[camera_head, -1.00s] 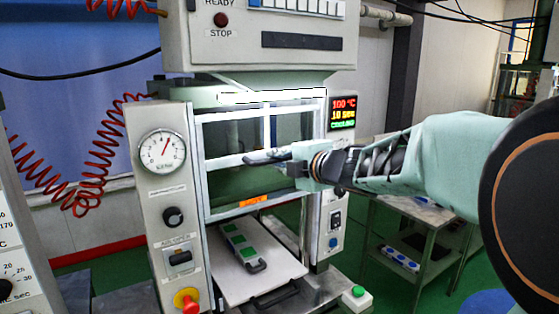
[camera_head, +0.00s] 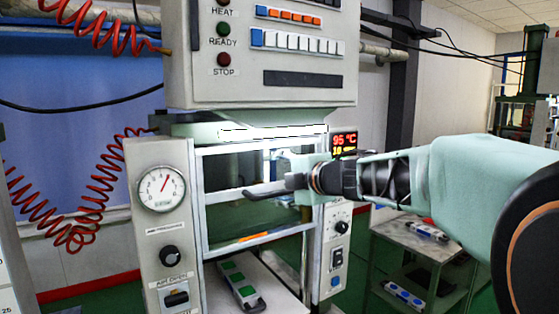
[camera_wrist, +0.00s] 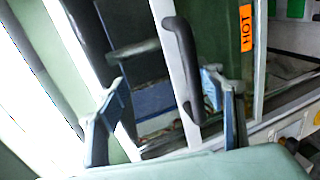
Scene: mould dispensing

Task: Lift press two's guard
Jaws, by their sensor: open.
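Press two's guard (camera_head: 228,197) is a white-framed window on the front of the press, down over the opening. An orange HOT label (camera_wrist: 246,27) sits on its green panel. The guard's dark bar handle (camera_wrist: 180,55) shows in the wrist view, with its lower end between my gripper's fingers, nearer the right one. My gripper (camera_wrist: 163,80) is open, its two blue-grey fingers apart on either side of the handle. In the head view my gripper (camera_head: 290,186) is in front of the guard's middle bar. Whether a finger touches the handle I cannot tell.
A display (camera_head: 344,143) reads 95 °C. The left column carries a gauge (camera_head: 161,189) and knobs. A green-topped mould (camera_head: 240,282) lies on the pale plate below the guard. A grey side table (camera_head: 415,240) stands at the right. The control box (camera_head: 270,60) overhangs the guard.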

